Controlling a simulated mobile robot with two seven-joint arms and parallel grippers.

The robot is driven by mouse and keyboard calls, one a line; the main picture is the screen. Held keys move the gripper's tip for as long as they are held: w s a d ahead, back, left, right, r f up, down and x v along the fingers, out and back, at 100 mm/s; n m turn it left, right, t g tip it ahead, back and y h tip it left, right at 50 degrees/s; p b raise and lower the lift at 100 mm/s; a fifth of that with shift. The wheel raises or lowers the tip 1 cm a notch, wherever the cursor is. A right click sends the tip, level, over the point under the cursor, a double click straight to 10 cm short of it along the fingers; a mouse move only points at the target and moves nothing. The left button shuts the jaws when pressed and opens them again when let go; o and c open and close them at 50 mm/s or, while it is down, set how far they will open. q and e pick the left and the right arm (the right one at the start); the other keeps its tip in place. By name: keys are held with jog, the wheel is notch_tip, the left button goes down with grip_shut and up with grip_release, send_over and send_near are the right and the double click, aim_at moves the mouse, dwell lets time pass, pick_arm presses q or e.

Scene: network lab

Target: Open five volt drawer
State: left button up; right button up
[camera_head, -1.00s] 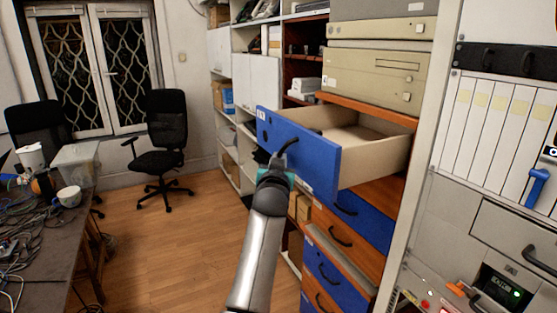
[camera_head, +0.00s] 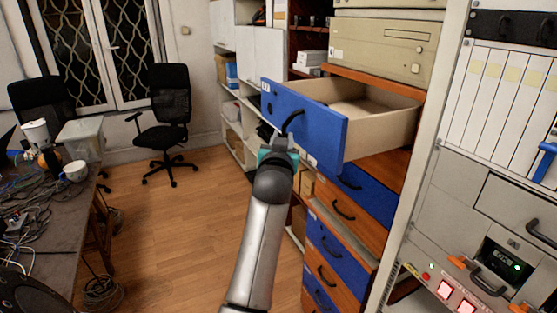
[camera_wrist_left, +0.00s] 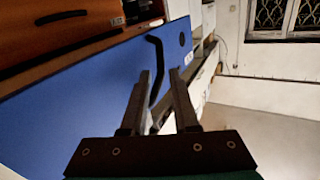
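The blue-fronted drawer (camera_head: 318,128) in the wooden cabinet stands pulled far out, and its pale, box-like inside shows. Its label is too small to read. Its black curved handle (camera_head: 293,121) is on the front; the handle also shows in the left wrist view (camera_wrist_left: 158,62). My left gripper (camera_head: 284,142) is at the lower end of the handle. In the left wrist view its two fingers (camera_wrist_left: 163,78) are spread apart, with part of the handle in the gap between them. It does not look clamped. My right gripper is not in view.
More blue and wooden drawers (camera_head: 330,250) with black handles are below. Beige instruments (camera_head: 382,48) stand above the open drawer. A grey equipment rack (camera_head: 450,190) stands close on the right. A cluttered desk (camera_head: 60,235) and black chairs (camera_head: 168,108) are at left. Wooden floor between is clear.

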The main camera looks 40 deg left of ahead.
pick_arm(q)
jog(key=b+v, duration=0.1)
jog(key=v, duration=0.9)
jog(key=shift+s+d, duration=0.25)
jog(key=shift+s, duration=0.05)
jog(key=shift+f, duration=0.1)
